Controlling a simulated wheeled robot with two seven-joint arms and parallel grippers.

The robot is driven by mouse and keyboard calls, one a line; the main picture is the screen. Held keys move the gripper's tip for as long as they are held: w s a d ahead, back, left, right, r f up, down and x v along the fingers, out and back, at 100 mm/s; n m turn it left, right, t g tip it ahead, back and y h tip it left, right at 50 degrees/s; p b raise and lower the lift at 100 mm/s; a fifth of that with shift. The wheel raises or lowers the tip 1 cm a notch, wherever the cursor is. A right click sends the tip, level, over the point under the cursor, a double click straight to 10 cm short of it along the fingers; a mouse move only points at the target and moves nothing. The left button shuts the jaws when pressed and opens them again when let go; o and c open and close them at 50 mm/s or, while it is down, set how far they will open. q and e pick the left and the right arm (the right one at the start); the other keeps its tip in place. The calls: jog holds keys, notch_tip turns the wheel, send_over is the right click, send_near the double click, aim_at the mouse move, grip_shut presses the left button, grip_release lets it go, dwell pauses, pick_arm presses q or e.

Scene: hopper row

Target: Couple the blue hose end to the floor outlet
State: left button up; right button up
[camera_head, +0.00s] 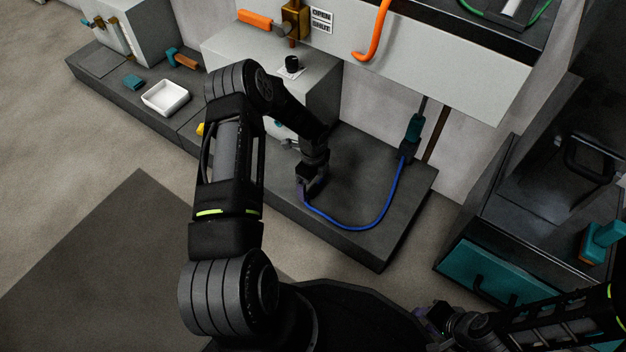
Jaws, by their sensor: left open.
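The blue hose (377,222) lies in a curve on the dark grey plinth (375,247). One end runs up to a dark and teal fitting (413,128) by the wall. The other end reaches my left gripper (305,195), which points down low over the plinth. My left gripper is open. Its fingers cover that hose end, so I cannot tell whether they touch it. A small grey fitting (288,144) shows partly behind my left arm; I cannot tell whether it is the floor outlet. My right gripper (432,318) is low at the bottom right, away from the hose; its fingers are unclear.
An orange hose (375,35) hangs above the plinth. An orange-handled valve (262,20) sits beside an OPEN/SHUT sign (321,20). A white tray (166,97) lies at the left. A dark cabinet with a teal drawer (482,272) stands at the right.

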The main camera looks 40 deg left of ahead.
aim_at(313, 185)
pick_arm(q)
jog(key=c, duration=1.4)
jog(key=shift+o, duration=0.2)
jog(key=shift+r+p, duration=1.2)
jog(key=shift+r, duration=0.6)
